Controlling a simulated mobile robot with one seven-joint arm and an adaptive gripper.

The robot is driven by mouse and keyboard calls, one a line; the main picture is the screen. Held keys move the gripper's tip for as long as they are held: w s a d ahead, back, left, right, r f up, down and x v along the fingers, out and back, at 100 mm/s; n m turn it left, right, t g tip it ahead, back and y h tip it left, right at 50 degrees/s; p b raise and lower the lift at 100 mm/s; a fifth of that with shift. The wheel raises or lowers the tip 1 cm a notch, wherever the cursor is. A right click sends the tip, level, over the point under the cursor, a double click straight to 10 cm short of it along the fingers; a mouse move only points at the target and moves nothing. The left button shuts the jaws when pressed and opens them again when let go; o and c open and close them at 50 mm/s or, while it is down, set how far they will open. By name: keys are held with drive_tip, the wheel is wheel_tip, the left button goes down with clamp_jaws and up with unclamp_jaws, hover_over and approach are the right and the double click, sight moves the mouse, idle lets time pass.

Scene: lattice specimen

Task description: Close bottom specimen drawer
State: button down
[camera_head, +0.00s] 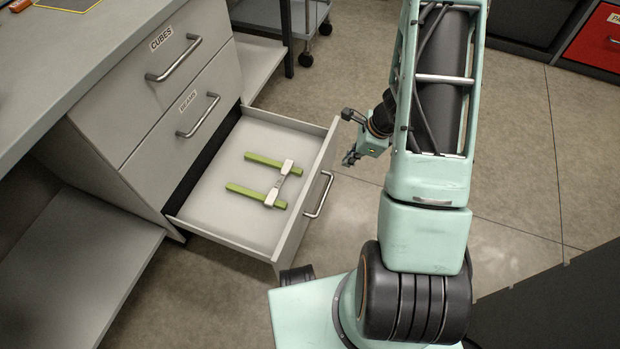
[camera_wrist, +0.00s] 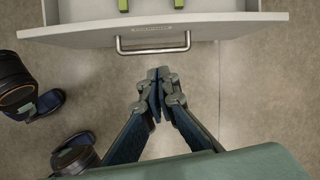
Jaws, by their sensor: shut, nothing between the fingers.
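The bottom drawer (camera_head: 230,226) of the grey cabinet stands pulled far out. Inside it lies a specimen with two green bars (camera_head: 256,196) and a pale crosspiece. The drawer's metal handle (camera_head: 319,195) is on its front face and also shows in the wrist view (camera_wrist: 153,49). My gripper (camera_head: 347,137) is in front of the drawer, beyond the front panel's far end in the head view. In the wrist view my gripper (camera_wrist: 159,73) is shut and empty, with its fingertips pointing at the handle and appearing a little short of it.
Two shut drawers labelled CUBES (camera_head: 173,57) and BEAMS (camera_head: 198,115) sit above the open one. A low shelf (camera_head: 70,270) stands at the left. A wheeled cart (camera_head: 308,25) and a red cabinet (camera_head: 600,40) are at the back. The floor before the drawer is partly clear.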

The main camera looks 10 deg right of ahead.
drive_tip(key=w+a+f+m+b, duration=0.1)
drive_tip(key=a+f+b, duration=0.1)
drive_tip(key=f, duration=0.4)
drive_tip(key=w+a+f+m+b, duration=0.1)
drive_tip(key=w+a+f+b, duration=0.1)
drive_tip(key=a+f, duration=0.3)
drive_tip(key=shift+a+f+y+b, duration=0.25)
drive_tip(key=shift+f+y+b, duration=0.1)
drive_tip(key=shift+f, duration=0.35)
drive_tip(key=shift+w, duration=0.1)
